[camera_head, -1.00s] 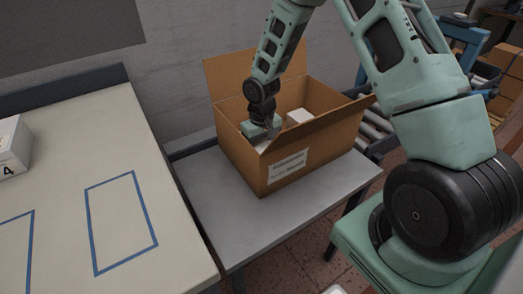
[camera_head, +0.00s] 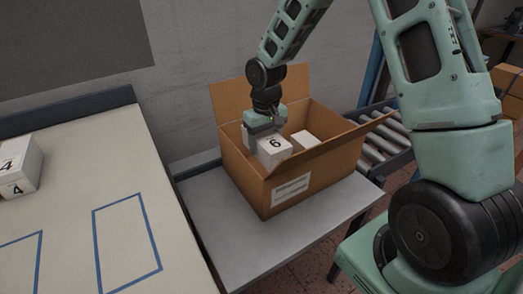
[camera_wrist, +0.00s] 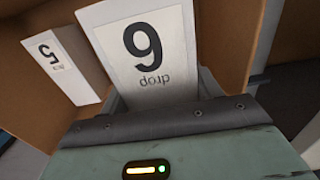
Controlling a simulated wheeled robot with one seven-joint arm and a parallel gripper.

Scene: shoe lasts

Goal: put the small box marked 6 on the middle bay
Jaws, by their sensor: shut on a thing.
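The small white box marked 6 (camera_head: 274,149) is in my gripper (camera_head: 265,132), lifted to about the rim of the open cardboard carton (camera_head: 240,160). In the wrist view the box's face with the 6 (camera_wrist: 146,52) fills the space in front of my gripper (camera_wrist: 160,105), which is shut on it. Blue outlines mark bays on the pale table at left; one whole outline (camera_head: 127,243) shows, and part of another (camera_head: 22,262) is cut by the frame's lower left edge. I cannot tell from this view which is the middle bay.
A white box marked 4 (camera_head: 20,165) stands on the table's far left. Another white box (camera_head: 304,140) remains in the carton; the wrist view shows a box marked 5 (camera_wrist: 62,67).

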